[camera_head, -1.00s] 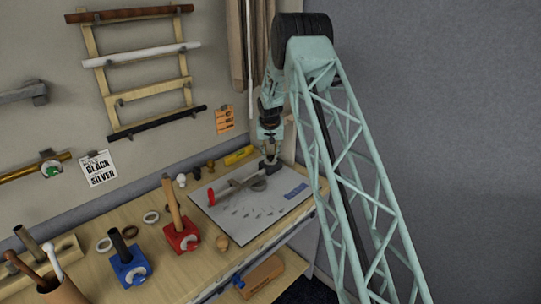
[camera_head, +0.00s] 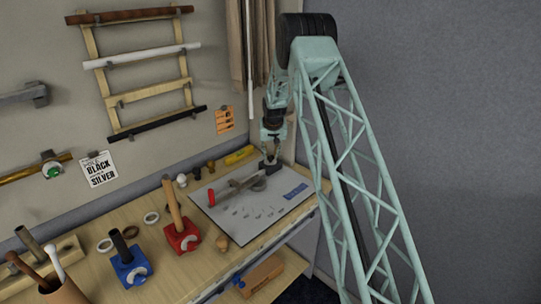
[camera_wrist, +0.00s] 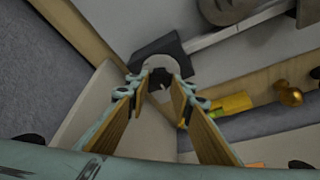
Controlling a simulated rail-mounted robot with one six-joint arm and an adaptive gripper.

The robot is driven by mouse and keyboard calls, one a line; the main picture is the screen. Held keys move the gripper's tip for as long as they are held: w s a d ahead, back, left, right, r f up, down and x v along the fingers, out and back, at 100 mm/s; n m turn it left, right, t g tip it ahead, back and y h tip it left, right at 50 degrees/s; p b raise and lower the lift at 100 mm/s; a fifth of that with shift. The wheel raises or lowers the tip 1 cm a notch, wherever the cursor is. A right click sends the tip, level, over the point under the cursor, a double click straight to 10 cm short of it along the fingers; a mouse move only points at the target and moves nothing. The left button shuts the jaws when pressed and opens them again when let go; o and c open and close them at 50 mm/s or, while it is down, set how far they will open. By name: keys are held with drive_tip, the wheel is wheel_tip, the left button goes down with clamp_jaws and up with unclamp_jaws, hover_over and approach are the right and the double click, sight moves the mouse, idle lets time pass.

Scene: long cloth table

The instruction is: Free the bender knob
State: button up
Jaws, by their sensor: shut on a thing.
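The bender is a grey bar tool with a red-tipped handle (camera_head: 211,197) and a round grey disc (camera_head: 259,184), lying on a pale board (camera_head: 290,203). At its far right end is a dark block (camera_head: 272,168), which also shows in the wrist view (camera_wrist: 174,45). My gripper (camera_head: 270,162) points down onto this end. In the wrist view my gripper's fingers (camera_wrist: 161,80) close around a small dark part in front of a light grey rounded piece. This part seems to be the bender knob, mostly hidden between the fingertips.
A red block (camera_head: 181,238) and a blue block (camera_head: 131,270) with upright rods stand to the left. Pale rings (camera_head: 151,218) lie near them. A yellow level (camera_head: 240,155) and small knobs (camera_head: 196,173) sit near the wall behind. The wall stands close behind my gripper.

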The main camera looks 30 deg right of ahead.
drive_tip(key=o, duration=0.9)
drive_tip(key=shift+c, duration=0.2)
drive_tip(key=shift+r, duration=0.1)
drive_tip(key=v, duration=1.2)
drive_tip(key=shift+a, duration=0.1)
idle(0.3)
